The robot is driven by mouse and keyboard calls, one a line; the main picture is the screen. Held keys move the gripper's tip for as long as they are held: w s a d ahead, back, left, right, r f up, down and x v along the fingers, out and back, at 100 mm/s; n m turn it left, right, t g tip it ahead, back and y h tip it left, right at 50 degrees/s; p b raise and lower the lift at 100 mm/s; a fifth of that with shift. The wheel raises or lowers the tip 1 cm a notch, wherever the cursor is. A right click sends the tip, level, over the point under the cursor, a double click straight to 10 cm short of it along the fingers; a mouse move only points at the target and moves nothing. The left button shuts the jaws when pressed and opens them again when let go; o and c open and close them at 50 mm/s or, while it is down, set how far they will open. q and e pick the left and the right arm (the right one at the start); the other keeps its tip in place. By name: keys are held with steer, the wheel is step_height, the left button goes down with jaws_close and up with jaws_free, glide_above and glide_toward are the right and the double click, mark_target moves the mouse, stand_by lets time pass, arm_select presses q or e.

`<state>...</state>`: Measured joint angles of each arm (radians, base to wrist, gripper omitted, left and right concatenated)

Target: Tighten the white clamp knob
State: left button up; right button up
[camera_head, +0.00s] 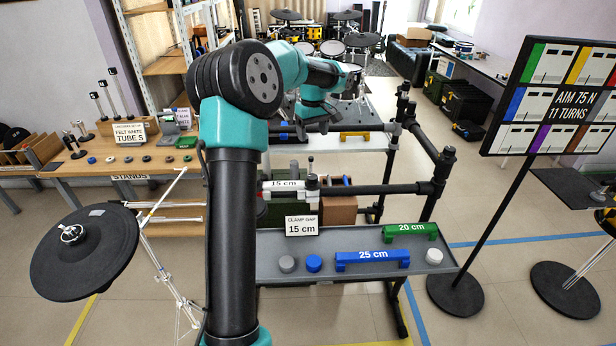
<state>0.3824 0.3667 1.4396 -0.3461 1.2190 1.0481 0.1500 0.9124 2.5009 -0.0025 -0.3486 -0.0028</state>
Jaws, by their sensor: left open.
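A white knob-like cylinder (434,256) stands at the right end of the grey tray (270,240). A grey one (287,264) and a blue one (313,263) stand near its left end. A clamp (311,182) sits on the rack's lower bar, beside a white spacer marked 15 cm (284,184); I cannot make out a white knob fixed on it. My right gripper is out of view.
A blue 25 cm spacer (372,259) and a green 20 cm spacer (411,231) lie on the tray, behind which stands a "CLAMP GAP 15 cm" card (302,226). A sign (552,97) reads "AIM 75 N 11 TURNS". A cymbal (84,250) stands front left.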

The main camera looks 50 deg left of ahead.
mark_target(312, 177)
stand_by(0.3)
arm_select(q)
step_height(312, 177, down, 18)
steer(key=shift+r, duration=0.25)
stand_by(0.5)
steer(key=c, duration=0.9)
